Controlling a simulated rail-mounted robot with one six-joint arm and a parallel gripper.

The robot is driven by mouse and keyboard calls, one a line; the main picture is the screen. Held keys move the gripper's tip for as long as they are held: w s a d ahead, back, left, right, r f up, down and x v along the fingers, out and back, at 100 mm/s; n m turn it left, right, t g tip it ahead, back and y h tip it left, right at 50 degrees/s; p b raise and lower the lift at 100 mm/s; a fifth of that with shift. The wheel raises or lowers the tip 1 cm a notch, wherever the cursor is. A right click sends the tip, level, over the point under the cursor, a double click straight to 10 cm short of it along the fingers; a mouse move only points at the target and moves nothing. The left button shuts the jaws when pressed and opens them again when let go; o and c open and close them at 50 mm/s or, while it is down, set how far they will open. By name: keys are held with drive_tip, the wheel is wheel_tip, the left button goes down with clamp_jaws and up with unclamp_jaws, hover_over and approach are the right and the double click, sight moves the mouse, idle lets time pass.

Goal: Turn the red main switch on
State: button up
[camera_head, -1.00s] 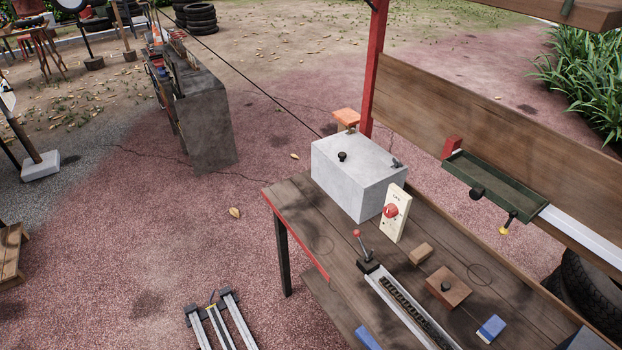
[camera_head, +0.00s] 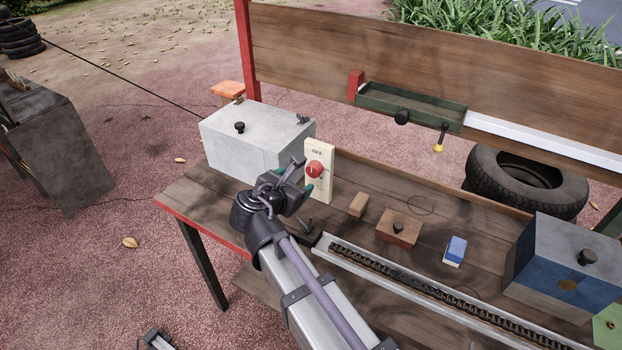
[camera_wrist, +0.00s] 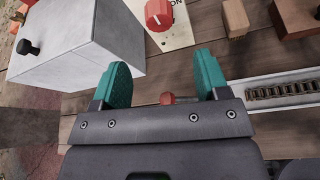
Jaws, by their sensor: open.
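The red main switch (camera_head: 315,169) is a round red knob on an upright cream panel (camera_head: 320,190) on the wooden bench. The panel's upper label reads OFF in the head view. In the wrist view the red knob (camera_wrist: 159,14) has a pale pointer mark, and the letters ON show beside it. My gripper (camera_head: 307,176) is in front of the panel. In the wrist view its two green fingers (camera_wrist: 163,72) are apart with nothing held between them. The knob lies beyond the fingertips, apart from them.
A grey box (camera_head: 255,140) with a black knob stands left of the panel. A chain rail (camera_head: 420,290), wooden blocks (camera_head: 398,230) and a blue box (camera_head: 565,265) lie to the right.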

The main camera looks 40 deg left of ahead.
sight(312, 171)
drive_tip(key=b+x, duration=0.4)
drive_tip(key=x, duration=0.6)
drive_tip(key=shift+a+f, duration=0.1)
drive_tip(key=shift+a, duration=0.05)
drive_tip(key=shift+w, duration=0.4)
drive_tip(key=c, duration=0.9)
